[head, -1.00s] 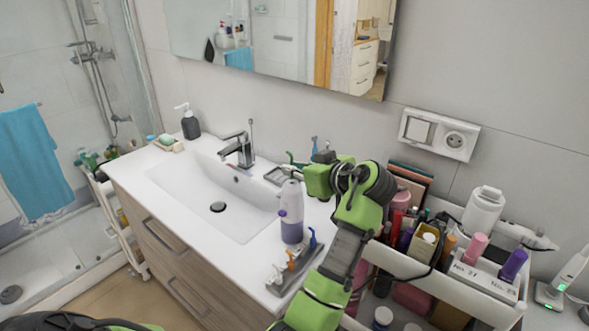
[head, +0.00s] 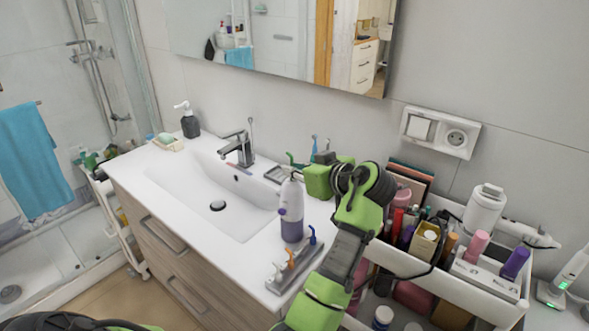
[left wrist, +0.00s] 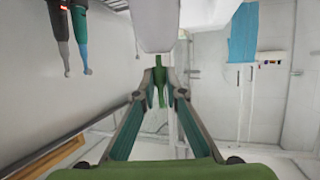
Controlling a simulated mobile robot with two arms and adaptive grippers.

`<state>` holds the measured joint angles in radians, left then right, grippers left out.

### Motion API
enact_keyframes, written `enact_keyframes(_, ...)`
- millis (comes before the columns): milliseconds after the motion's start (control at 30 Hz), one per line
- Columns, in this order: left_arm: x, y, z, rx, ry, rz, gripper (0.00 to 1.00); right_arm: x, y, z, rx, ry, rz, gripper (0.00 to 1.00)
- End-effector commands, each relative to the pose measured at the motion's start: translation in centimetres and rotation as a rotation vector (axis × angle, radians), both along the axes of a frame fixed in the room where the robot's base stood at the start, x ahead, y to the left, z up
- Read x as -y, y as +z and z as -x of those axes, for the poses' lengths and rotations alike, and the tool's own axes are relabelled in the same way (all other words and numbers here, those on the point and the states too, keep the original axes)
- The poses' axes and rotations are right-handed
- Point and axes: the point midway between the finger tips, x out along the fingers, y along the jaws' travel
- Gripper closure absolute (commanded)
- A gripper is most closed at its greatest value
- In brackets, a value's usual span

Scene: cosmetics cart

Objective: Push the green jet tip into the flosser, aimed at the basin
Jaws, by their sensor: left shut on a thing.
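The flosser (head: 291,212), white above and purple below, stands upright on the counter to the right of the basin (head: 190,196). My left gripper (head: 297,165) is at its top, with the arm coming from the lower right. In the left wrist view the fingers (left wrist: 158,78) are shut on the slim green jet tip (left wrist: 160,97). The tip is in line with the flosser's white end (left wrist: 153,28), which appears upside down there. The tip's end meets or nearly meets the flosser; I cannot tell whether it is seated. My right gripper is not in view.
A grey stand (head: 279,284) with orange, blue and pale tips lies in front of the flosser. The faucet (head: 238,149) is behind the basin. Toothbrushes (head: 314,146) stand behind my gripper. A crowded cosmetics cart (head: 480,284) is at right.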

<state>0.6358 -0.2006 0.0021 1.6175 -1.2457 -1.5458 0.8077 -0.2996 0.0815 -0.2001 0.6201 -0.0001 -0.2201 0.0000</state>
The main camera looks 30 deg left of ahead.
Motion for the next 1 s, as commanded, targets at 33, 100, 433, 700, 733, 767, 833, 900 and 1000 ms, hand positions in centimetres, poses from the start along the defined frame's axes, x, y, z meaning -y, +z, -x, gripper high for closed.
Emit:
enact_keyframes(33, 0.0, -0.3, 0.0, 0.0, 0.0, 0.0, 0.97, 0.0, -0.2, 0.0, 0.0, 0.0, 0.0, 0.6)
enact_keyframes(100, 0.0, -0.4, 0.0, 0.0, 0.0, 0.0, 0.97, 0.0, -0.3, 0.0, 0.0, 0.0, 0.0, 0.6)
enact_keyframes(433, 0.0, -1.3, 0.0, 0.0, 0.0, 0.0, 0.97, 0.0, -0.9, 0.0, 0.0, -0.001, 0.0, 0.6)
enact_keyframes(700, 0.0, -1.6, 0.0, 0.0, 0.0, 0.0, 0.7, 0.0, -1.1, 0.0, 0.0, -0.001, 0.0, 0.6)
enact_keyframes(733, 0.0, -1.6, 0.0, 0.0, 0.0, 0.0, 0.7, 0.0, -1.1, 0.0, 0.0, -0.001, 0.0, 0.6)
enact_keyframes(767, 0.0, -1.6, 0.0, 0.0, 0.0, 0.0, 0.7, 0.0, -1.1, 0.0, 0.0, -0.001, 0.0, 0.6)
enact_keyframes(833, 0.0, -1.6, 0.0, 0.0, 0.0, 0.0, 0.7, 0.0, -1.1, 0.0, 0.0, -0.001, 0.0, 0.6)
enact_keyframes(900, 0.0, -1.6, 0.0, 0.0, 0.0, 0.0, 0.7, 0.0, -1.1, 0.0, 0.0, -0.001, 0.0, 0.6)
enact_keyframes(1000, 0.0, -1.5, 0.0, 0.0, 0.0, 0.0, 0.7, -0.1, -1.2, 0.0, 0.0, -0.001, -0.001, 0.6)
